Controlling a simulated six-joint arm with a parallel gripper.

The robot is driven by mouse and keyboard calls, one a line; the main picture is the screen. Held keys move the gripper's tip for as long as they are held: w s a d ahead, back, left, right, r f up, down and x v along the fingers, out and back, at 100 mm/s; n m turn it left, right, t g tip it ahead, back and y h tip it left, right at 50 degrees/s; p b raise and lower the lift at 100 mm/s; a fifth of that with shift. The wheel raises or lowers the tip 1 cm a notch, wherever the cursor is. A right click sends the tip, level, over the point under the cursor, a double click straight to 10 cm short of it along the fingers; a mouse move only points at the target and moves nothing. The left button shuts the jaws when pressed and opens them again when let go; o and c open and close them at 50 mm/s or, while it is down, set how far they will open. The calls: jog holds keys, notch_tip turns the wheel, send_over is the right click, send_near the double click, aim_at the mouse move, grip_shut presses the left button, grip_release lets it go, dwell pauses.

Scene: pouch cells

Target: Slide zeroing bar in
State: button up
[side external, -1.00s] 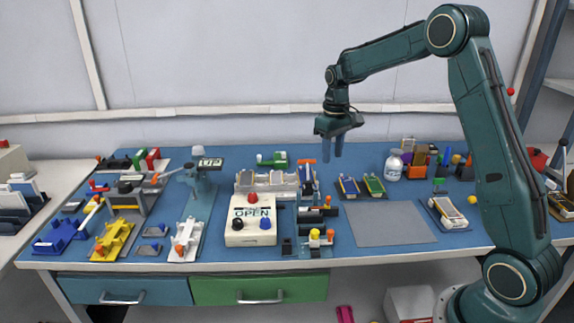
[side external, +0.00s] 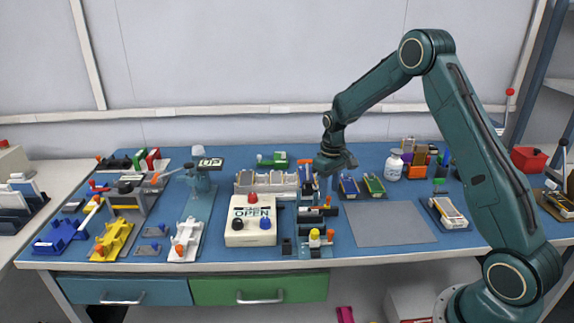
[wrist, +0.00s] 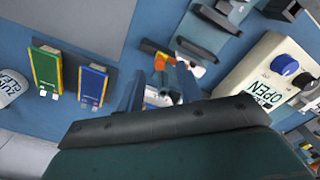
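My gripper (side external: 323,186) points down at the back end of a narrow fixture with black bars and orange ends (side external: 318,212). In the wrist view its two blue-grey fingers (wrist: 160,88) are apart, with small white and orange parts (wrist: 159,62) showing between and beyond them. I cannot tell whether the fingers touch these parts. Which piece is the zeroing bar is not clear; the gripper partly hides the orange-topped part at the fixture's back. A gauge stand with a display (side external: 209,163) stands to the left.
A cream box marked OPEN (side external: 238,238) with red, black and blue knobs stands left of the fixture. Blue and green pouch cells (side external: 373,185) lie on a dark tray to the right. A white bottle (side external: 393,167) stands behind them. A grey mat (side external: 390,224) is bare.

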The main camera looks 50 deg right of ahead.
jog(key=shift+f, duration=1.2)
grip_shut()
